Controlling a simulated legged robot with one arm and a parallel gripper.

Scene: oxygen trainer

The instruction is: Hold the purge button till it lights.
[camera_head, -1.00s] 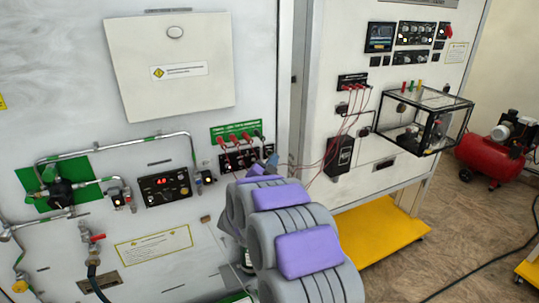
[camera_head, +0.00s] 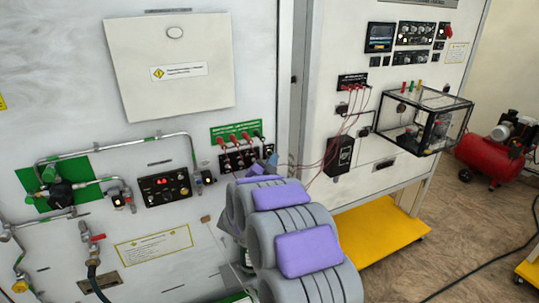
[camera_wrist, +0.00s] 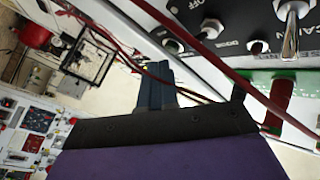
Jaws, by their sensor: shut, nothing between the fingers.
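My gripper (camera_head: 270,161) is shut and empty, with its tip in front of the right end of a black switch panel (camera_head: 235,162) on the white cabinet. In the wrist view, the closed dark fingers (camera_wrist: 155,84) lie beside red leads and just below a black panel (camera_wrist: 245,25) with an "OFF" label, a metal toggle switch (camera_wrist: 291,17) and small round controls (camera_wrist: 257,47). I cannot tell which control is the purge button, and no lit button shows clearly at the fingertips. My arm hides the cabinet below the panel.
Red leads (camera_wrist: 118,30) cross close to my fingers. A second cabinet with a clear case (camera_head: 430,118) stands right, above a yellow base (camera_head: 380,235).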

